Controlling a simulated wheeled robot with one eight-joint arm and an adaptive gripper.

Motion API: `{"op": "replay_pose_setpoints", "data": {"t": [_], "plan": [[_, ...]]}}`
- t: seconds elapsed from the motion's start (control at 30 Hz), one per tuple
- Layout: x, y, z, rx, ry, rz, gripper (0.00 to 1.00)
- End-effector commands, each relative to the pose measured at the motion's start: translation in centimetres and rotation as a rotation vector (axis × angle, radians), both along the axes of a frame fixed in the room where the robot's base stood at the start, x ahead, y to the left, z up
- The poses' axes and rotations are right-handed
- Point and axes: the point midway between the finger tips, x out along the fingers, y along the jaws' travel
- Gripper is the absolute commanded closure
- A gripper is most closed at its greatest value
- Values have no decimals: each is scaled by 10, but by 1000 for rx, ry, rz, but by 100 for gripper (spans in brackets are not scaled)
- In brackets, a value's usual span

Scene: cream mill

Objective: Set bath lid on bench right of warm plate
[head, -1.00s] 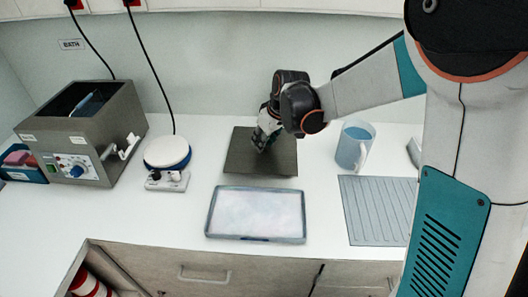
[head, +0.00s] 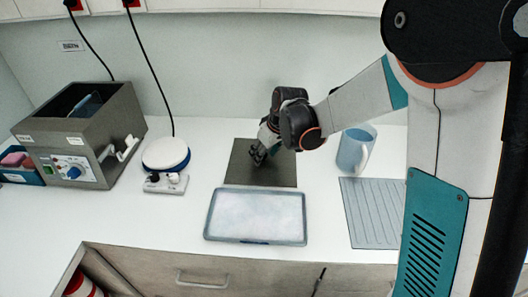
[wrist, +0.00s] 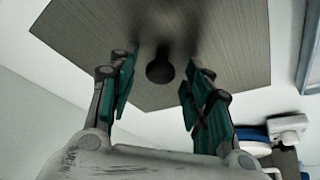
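The bath lid (head: 240,175), a flat dark grey-brown plate, lies on the bench behind the tray and to the right of the warm plate. The warm plate (head: 166,153) has a round white top and a small control front. In the wrist view the lid (wrist: 90,45) fills the upper middle, with its black knob (wrist: 160,71) near its centre. My gripper (wrist: 157,88) is open, its green-padded fingers on either side of the knob with gaps showing. In the head view my gripper (head: 259,153) is low over the lid and hides the knob.
The grey bath (head: 85,125) stands open at the left. A white tray with a blue-grey rim (head: 255,242) is just in front of the lid. A blue mug (head: 352,150) and a ribbed grey mat (head: 372,215) are to the right. Bare bench lies between warm plate and lid.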

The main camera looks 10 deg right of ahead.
Motion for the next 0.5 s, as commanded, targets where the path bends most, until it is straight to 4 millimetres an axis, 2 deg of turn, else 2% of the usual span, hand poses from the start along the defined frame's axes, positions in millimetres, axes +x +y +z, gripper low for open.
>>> {"op": "replay_pose_setpoints", "data": {"t": [0.17,0.27,0.5], "plan": [[0,0,2,0,0,0,55],[-3,-2,11,0,0,0,55],[-18,-12,56,1,0,-2,55]]}}
